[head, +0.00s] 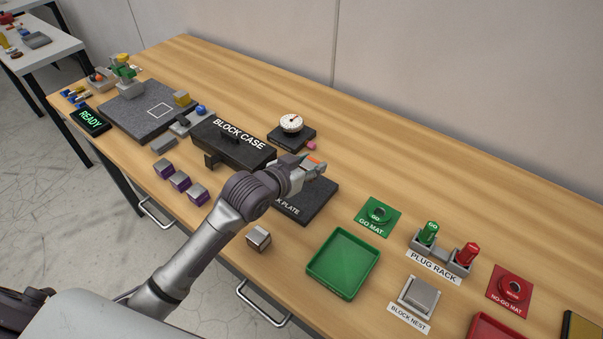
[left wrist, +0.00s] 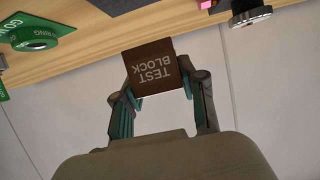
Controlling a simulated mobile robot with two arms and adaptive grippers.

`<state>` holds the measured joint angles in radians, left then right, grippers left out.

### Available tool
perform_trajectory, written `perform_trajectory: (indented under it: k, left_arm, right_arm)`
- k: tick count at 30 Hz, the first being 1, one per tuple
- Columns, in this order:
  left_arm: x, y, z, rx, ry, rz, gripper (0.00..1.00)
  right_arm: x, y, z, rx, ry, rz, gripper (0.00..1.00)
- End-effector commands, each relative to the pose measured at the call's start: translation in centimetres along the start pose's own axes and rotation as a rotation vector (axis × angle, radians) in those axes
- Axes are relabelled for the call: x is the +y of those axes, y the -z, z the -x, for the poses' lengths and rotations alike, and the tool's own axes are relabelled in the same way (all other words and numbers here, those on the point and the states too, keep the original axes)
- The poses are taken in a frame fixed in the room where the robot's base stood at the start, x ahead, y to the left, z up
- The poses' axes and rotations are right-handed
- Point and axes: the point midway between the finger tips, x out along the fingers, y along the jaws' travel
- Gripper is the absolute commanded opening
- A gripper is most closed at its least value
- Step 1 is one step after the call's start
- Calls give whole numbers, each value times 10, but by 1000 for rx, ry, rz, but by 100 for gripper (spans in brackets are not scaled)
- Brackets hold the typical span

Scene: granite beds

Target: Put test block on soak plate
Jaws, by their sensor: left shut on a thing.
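My left gripper (head: 314,166) is over the far part of the black soak plate (head: 318,201) in the head view. The arm hides part of the plate, and only "K PLATE" of its label shows. In the left wrist view the left gripper (left wrist: 160,92) is shut on the test block (left wrist: 153,62), a brown block with upside-down white "TEST BLOCK" lettering. The block is between both fingertips. Its height above the plate is hard to tell. A dark edge, likely the plate, shows at the top of the left wrist view. My right gripper is not in view.
The black block case (head: 232,142) and a dial gauge (head: 291,124) on a dark base stand near the plate. A green tray (head: 343,263), go mat (head: 377,217) and plug rack (head: 440,256) are to the right. A small metal block (head: 259,238) lies in front.

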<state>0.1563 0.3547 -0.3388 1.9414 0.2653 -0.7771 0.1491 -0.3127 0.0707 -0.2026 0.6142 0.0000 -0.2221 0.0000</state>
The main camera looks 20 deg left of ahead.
Motion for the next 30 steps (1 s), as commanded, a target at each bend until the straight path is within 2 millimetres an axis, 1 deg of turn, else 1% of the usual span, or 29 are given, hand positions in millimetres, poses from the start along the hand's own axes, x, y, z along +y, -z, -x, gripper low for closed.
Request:
perform_trajectory:
  k: [1, 3, 7, 10, 15, 18, 30]
  left_arm:
    - [-10, -3, -1, 1, 3, -1, 0]
    - [-20, -9, -4, 2, 1, -1, 0]
    - [-30, -14, -7, 6, 0, -1, 0]
    - [-31, -19, -9, 4, -1, 2, 0]
    - [-31, -41, -18, 4, -1, 2, 0]
    - [-31, -50, -22, 6, -1, 2, 0]
    - [-30, -55, -24, 6, -1, 1, 0]
  right_arm:
    - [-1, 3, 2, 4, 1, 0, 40]
    - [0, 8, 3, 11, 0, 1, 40]
    - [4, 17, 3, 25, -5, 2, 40]
    - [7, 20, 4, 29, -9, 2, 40]
    - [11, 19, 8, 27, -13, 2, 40]
    - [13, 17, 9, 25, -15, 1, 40]
    - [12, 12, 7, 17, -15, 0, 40]
